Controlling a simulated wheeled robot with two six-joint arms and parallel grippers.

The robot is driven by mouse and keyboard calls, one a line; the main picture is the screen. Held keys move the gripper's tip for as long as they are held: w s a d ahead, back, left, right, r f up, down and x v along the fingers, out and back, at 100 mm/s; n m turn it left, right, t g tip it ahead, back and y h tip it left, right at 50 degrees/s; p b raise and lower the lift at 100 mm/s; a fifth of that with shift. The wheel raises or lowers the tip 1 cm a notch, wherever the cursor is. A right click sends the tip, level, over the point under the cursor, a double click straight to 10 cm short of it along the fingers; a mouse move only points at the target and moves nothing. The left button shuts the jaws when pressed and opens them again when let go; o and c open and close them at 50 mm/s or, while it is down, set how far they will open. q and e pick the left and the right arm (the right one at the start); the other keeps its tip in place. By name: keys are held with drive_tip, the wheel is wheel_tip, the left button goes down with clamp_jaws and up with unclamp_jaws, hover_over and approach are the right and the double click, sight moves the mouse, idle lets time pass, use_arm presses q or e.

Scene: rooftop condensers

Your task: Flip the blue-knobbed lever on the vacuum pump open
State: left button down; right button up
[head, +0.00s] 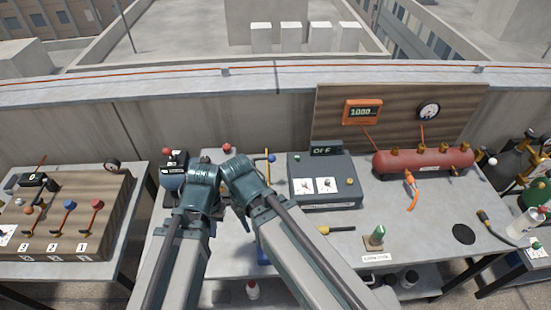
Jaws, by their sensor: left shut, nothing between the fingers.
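A dark blue machine (172,178), which looks like the vacuum pump, stands at the left end of the middle table, partly hidden by my left arm. A red knob (168,150) shows at its top. A small blue knob (271,158) shows to the right of my wrists; my arms hide what it is fixed to. My left gripper (204,158) is shut and empty, just right of the blue machine, mostly hidden by its own wrist. I cannot tell if it touches anything. My right wrist is close beside it, and its fingers are hidden.
A grey control box (325,180) with an "OFF" display stands right of my arms. A red tank (423,161) is farther right. A wooden lever panel (68,218) on the left table has another blue-knobbed lever (70,206).

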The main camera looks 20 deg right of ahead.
drive_tip(key=shift+m+t+y, duration=0.4)
drive_tip(key=shift+m+t, duration=0.4)
drive_tip(key=w+d+r+p, duration=0.1)
drive_tip(key=w, duration=0.3)
drive_tip(key=w+r+p, duration=0.1)
drive_tip(key=w+r, duration=0.1)
drive_tip(key=w, duration=0.3)
drive_tip(key=w+d+r+p, duration=0.1)
drive_tip(key=w+p, duration=0.1)
drive_tip(key=w, duration=0.2)
drive_tip(key=shift+w+d+r, duration=0.15)
drive_tip(key=shift+w+d, duration=0.15)
drive_tip(key=shift+d, duration=0.05)
clamp_jaws()
drive_tip(key=w+d+r+m+t+p, duration=0.1)
drive_tip(key=w+d+r+p, duration=0.1)
drive_tip(key=w+d, duration=0.2)
drive_tip(key=w+d+r+m+t+p, duration=0.1)
drive_tip(key=w+d, duration=0.4)
drive_tip(key=w, duration=0.6)
drive_tip(key=shift+r+t+p, duration=0.3)
drive_tip(key=shift+r+p, duration=0.05)
drive_tip(key=shift+r, duration=0.5)
